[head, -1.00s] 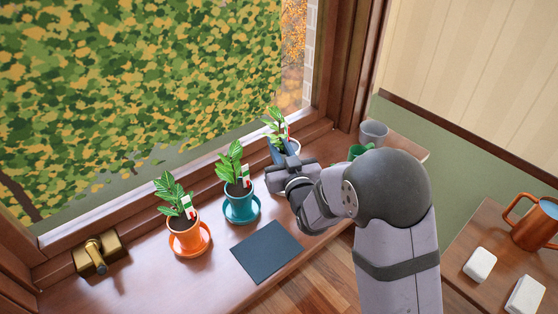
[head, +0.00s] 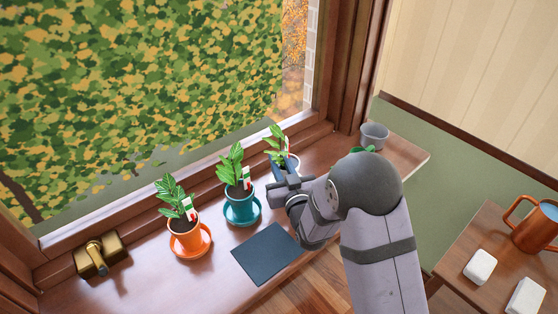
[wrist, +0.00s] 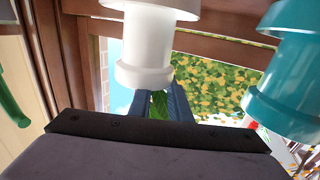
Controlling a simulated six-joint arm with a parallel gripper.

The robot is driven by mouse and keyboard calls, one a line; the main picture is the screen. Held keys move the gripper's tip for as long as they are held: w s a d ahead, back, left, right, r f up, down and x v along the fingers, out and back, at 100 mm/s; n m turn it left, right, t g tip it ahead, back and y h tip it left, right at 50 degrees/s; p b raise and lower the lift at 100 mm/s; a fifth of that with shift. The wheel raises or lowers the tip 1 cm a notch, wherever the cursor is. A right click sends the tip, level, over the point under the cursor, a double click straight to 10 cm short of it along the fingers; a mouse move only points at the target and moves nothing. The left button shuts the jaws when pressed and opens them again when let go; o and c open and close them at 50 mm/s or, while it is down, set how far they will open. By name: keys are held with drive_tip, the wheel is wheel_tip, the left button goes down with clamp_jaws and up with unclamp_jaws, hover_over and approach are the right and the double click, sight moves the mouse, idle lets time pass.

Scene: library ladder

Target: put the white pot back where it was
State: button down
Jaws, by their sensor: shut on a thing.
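The white pot (head: 294,161) with its leafy plant (head: 277,142) and a white-and-red label is at the far end of the row on the sill, partly hidden by my gripper (head: 284,172). My gripper is shut on the white pot. The wrist view appears upside down; there the white pot (wrist: 147,45) is beyond the blue fingers (wrist: 160,106), with green leaves between them. The exact contact and whether its base touches the sill cannot be seen. The teal pot (head: 238,190) stands beside it to the left and also shows in the wrist view (wrist: 291,90).
An orange pot (head: 187,240) stands further left on the wooden sill. A dark mat (head: 266,253) lies in front. A grey cup (head: 373,136) and a partly hidden green thing (head: 363,150) are right. A side table holds an orange mug (head: 535,228) and white blocks (head: 480,266).

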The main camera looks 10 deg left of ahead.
drive_tip(key=c, duration=1.6)
unclamp_jaws()
drive_tip(key=shift+f, duration=0.15)
drive_tip(key=shift+c, duration=0.2)
drive_tip(key=shift+r, duration=0.2)
drive_tip(key=shift+s+d+f, duration=0.15)
drive_tip(key=shift+s+d, duration=0.1)
drive_tip(key=shift+s, duration=0.35)
drive_tip(key=p+v, duration=0.2)
drive_tip(key=v, duration=0.8)
drive_tip(key=shift+s+d, duration=0.15)
drive_tip(key=shift+s, duration=0.15)
